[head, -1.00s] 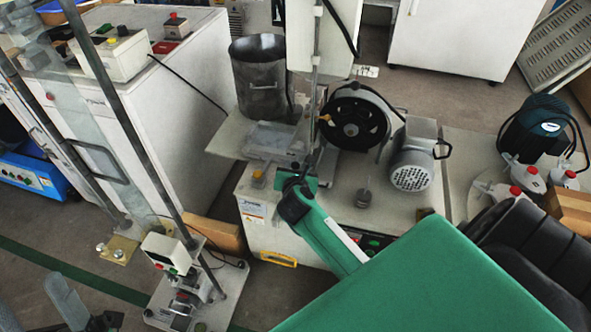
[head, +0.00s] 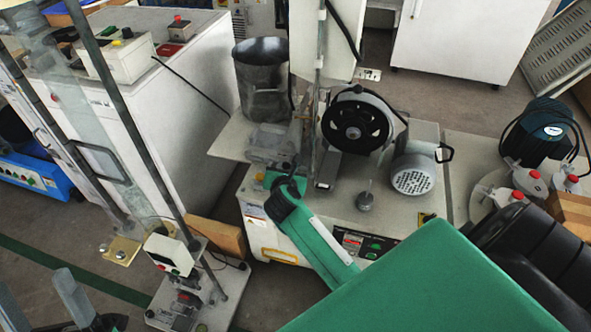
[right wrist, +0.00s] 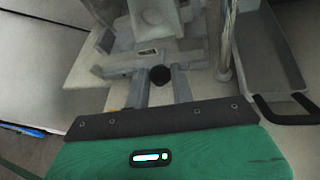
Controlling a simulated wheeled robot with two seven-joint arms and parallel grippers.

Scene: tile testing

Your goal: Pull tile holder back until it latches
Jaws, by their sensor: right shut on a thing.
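The tile holder (head: 268,143) is a pale grey piece on the left part of the tile machine's top, below a dark metal bucket. In the right wrist view the holder (right wrist: 122,63) is a grey bar with a round black knob (right wrist: 160,75). My right gripper (right wrist: 160,84) has its two fingers on either side of this knob and is shut on it. In the head view my right gripper (head: 284,182) is at the machine's front left edge, partly hidden by its own wrist. My left gripper (head: 42,302) is at the lower left, fingers apart and empty. I cannot tell whether the holder is latched.
The machine carries a black wheel (head: 354,128), a grey motor (head: 413,174) and an upright column beside the holder. The metal bucket (head: 262,80) stands behind the holder. A test stand (head: 190,290) is on the floor at front left. A white cabinet (head: 175,110) borders the left.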

